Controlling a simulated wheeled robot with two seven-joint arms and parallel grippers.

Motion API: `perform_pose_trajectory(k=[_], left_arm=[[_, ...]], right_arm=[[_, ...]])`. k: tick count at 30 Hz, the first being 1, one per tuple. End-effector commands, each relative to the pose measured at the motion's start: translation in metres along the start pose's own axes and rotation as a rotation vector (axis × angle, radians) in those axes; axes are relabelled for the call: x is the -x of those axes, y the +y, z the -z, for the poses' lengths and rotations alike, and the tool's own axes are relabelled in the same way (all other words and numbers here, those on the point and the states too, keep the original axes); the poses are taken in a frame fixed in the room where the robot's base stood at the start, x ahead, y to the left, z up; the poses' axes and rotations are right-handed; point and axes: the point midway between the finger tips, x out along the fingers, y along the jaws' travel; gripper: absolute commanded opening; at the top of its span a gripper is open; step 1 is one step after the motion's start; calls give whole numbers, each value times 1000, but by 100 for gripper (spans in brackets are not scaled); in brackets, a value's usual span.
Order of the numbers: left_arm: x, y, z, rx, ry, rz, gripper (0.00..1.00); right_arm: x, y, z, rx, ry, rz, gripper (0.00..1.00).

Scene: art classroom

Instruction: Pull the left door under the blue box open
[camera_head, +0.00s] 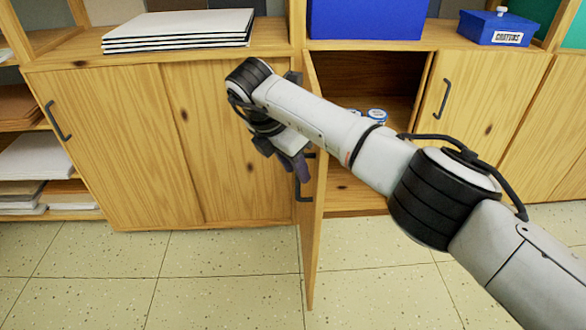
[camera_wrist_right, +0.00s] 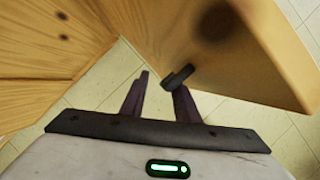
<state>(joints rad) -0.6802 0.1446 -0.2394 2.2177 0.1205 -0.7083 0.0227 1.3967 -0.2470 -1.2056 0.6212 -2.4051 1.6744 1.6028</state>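The large blue box (camera_head: 367,18) stands on the cabinet top. The left door (camera_head: 312,240) under it is swung out wide toward me and shows nearly edge-on. Its dark handle (camera_head: 304,192) is on the door's left-facing side. In the right wrist view the door (camera_wrist_right: 235,45) fills the upper right, with the handle (camera_wrist_right: 178,77) at the tip of the right finger. My right gripper (camera_head: 297,165) is on the left side of the door, beside the handle. Its fingers (camera_wrist_right: 158,95) are apart with floor showing between them. My left gripper is not in view.
The opened compartment (camera_head: 350,195) holds small jars with blue lids (camera_head: 376,115), partly behind my right arm. Closed doors stand left (camera_head: 120,150) and right (camera_head: 465,110). A small blue crayons box (camera_head: 497,28) and stacked boards (camera_head: 180,30) sit on top. The tiled floor in front is clear.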

Motion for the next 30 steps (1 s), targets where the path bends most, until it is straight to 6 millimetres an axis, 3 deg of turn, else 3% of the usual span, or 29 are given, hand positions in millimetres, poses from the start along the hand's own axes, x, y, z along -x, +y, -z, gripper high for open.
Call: perform_pose_trajectory(k=[11,17,24,30], left_arm=[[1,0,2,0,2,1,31],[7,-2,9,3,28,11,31],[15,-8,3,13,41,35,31],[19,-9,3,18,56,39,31]], right_arm=[[5,0,4,3,6,2,28],[38,1,2,4,4,-1,28],[83,1,2,4,4,0,28],[101,0,2,2,5,2,28]])
